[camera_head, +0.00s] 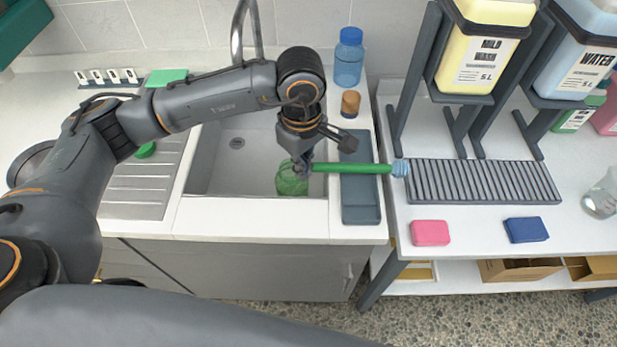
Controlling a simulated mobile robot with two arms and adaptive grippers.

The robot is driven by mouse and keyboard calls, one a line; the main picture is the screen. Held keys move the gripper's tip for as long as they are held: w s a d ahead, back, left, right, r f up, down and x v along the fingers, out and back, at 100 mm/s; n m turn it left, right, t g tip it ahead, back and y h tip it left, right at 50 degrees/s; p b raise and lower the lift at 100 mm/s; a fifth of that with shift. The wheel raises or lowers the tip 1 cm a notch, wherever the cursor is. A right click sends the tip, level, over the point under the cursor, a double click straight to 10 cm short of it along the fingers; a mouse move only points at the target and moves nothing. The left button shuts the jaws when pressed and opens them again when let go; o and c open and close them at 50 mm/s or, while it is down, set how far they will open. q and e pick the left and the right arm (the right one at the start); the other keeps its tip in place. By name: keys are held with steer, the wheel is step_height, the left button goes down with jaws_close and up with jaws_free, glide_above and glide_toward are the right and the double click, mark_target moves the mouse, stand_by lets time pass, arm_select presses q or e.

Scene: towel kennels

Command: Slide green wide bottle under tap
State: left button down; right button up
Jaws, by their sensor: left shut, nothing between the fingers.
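A green wide bottle (291,181) of clear green material sits at the right front of the sink basin (225,178). My left gripper (304,163) is just above and beside the bottle, shut with nothing held; it hides the bottle's upper part, and I cannot tell whether they touch. A chrome tap (238,35) rises behind the sink, its lower part hidden by my left arm. A green-handled brush (350,168) with pale blue bristles extends right from beside the gripper, across a grey tray (361,208). My right gripper is out of view.
A blue bottle (349,58) and a brown bottle (350,103) stand behind the sink's right side. On the right bench are a ribbed grey mat (480,183), pink (430,233) and blue (526,230) sponges, and jug stands. The basin's left part is free.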

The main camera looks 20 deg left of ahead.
mark_target(303, 195)
arm_select(q)
step_height(303, 195, down, 10)
steer(key=shift+s+r+p, duration=0.1)
steer(key=shift+p, duration=1.1)
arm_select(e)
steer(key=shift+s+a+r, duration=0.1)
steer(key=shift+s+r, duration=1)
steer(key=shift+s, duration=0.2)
arm_select(q)
steer(key=w+a+b, duration=0.5)
steer(key=a+b, duration=0.2)
steer(key=a, duration=0.2)
steer(key=shift+w+a, duration=0.2)
steer(key=shift+w, duration=0.05)
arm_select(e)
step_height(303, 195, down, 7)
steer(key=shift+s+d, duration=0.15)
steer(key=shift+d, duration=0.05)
arm_select(q)
steer(key=shift+r, duration=0.1)
